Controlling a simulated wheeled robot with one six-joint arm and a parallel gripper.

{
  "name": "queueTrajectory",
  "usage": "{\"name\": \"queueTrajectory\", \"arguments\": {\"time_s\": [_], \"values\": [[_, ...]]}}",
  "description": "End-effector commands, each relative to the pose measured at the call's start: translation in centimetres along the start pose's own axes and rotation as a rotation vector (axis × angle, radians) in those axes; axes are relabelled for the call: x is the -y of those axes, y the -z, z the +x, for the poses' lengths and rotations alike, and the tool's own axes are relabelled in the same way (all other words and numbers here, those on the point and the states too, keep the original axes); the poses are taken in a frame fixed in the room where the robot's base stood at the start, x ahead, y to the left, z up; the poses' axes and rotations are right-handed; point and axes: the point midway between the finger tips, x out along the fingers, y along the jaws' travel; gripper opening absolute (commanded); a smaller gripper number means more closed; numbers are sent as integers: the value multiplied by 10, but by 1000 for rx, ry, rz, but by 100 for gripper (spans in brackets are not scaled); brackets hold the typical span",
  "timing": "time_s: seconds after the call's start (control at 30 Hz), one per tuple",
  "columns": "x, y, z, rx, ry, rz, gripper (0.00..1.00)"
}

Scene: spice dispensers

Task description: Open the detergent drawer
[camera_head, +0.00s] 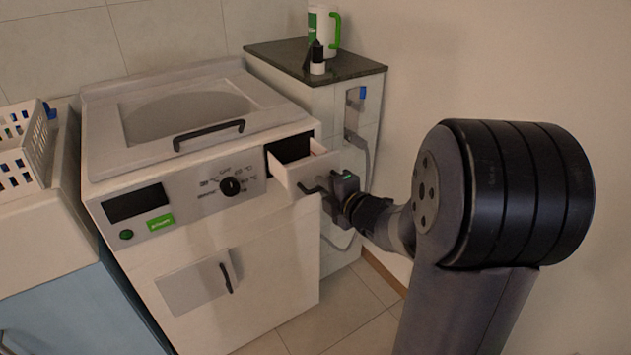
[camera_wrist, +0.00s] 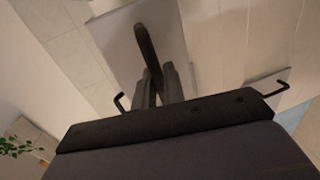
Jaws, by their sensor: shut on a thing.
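The detergent drawer (camera_head: 303,172) is a small white box at the upper right of the washing machine's front panel. It stands pulled out from its dark slot, with its inside partly visible from above. My gripper (camera_head: 322,187) is at the drawer's front, shut on its dark handle. In the wrist view the drawer front (camera_wrist: 113,40) is a pale panel, and the curved black handle (camera_wrist: 148,45) runs down between my gripper's fingers (camera_wrist: 156,85). The exact contact of the fingertips is small in the head view.
The white washing machine (camera_head: 225,290) has a lid with a black handle (camera_head: 208,134), a knob (camera_head: 230,186) and a lower flap (camera_head: 200,283). A dark-topped cabinet (camera_head: 350,66) with bottles stands behind right. A white basket (camera_head: 22,150) is at left. Floor is clear in front.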

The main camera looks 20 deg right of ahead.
Motion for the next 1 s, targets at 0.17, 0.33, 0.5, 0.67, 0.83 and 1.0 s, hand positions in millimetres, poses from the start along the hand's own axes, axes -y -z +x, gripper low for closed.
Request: {"name": "queueTrajectory", "arguments": {"time_s": [0.17, 0.33, 0.5, 0.67, 0.83, 1.0], "values": [[0, 0, -1, 1, 1, 1, 0], [0, 0, 0, 1, 1, 2, 15], [0, 0, 0, 1, 1, 1, 26], [0, 0, 0, 1, 1, 1, 26], [-1, -1, -11, 3, -1, 2, 26], [-2, -2, -43, 7, -1, 0, 26]]}}
